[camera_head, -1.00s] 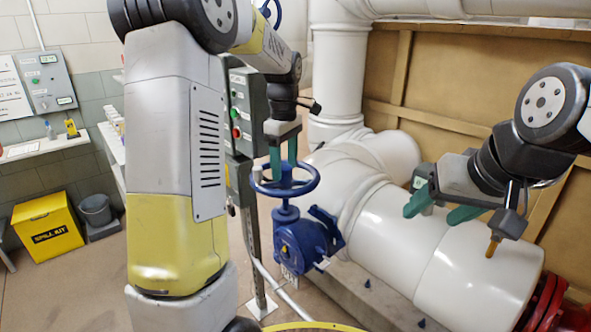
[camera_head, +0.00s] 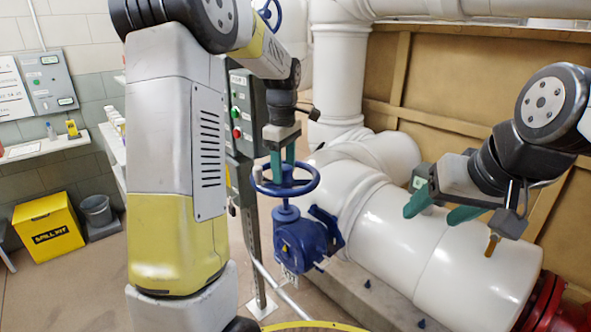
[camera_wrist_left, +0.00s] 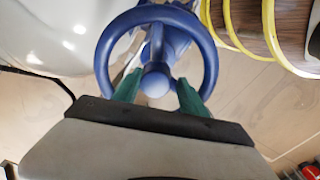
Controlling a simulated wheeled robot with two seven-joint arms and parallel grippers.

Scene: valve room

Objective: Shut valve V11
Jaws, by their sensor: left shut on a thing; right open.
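The blue valve handwheel (camera_head: 309,187) sits on a blue gearbox body (camera_head: 300,241) in front of the white pipe. A small white tag (camera_head: 290,280) hangs on the valve, its lettering too small to read surely. My left gripper (camera_head: 283,172) points down into the wheel from above and is shut on it. In the left wrist view, its teal fingers (camera_wrist_left: 156,88) lie inside the wheel's rim (camera_wrist_left: 103,55), on either side of the hub (camera_wrist_left: 155,80). The exact contact is hard to see. My right gripper (camera_head: 441,208) is open and empty above the white pipe at the right.
A large white pipe (camera_head: 415,245) runs behind and right of the valve, ending at a red flange (camera_head: 550,305). A grey control box (camera_head: 243,112) on a post stands close left of my left gripper. A yellow bin (camera_head: 48,228) and grey bucket (camera_head: 96,210) are far left.

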